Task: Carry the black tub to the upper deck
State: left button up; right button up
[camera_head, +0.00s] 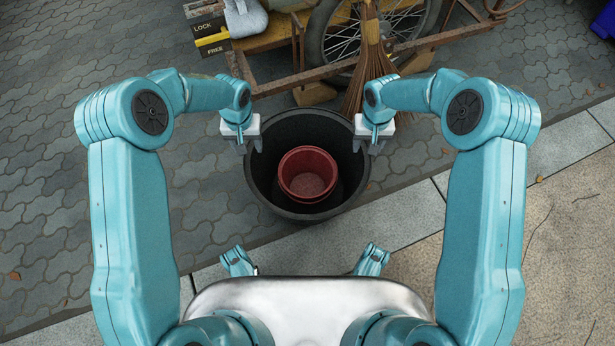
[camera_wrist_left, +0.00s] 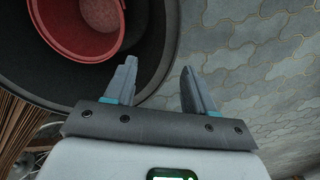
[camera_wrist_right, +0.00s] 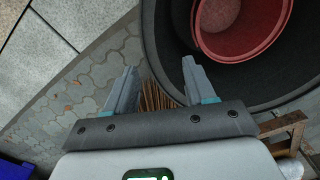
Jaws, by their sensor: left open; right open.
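The black tub (camera_head: 262,180) stands upright on the paving in front of me, with a red bucket (camera_head: 308,174) inside it. My left gripper (camera_head: 248,146) is open at the tub's left rim. In the left wrist view the tub's rim (camera_wrist_left: 160,50) runs between the open fingers (camera_wrist_left: 157,88). My right gripper (camera_head: 372,146) is open at the tub's right rim. In the right wrist view the tub's wall (camera_wrist_right: 165,40) comes down between or just beyond the open fingers (camera_wrist_right: 158,90); I cannot tell whether they touch it. The upper deck cannot be made out for certain.
A straw broom (camera_head: 370,65) leans close to the tub's back right. A yellow and black box (camera_head: 208,30) sits at the back left.

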pick_arm(q)
notch_tip(320, 180, down, 8)
jog(key=shift+f, duration=0.15)
pick_arm(e)
notch_tip(320, 180, down, 8)
jog(key=shift+f, duration=0.15)
pick_arm(q)
grip_shut()
pick_arm(e)
grip_shut()
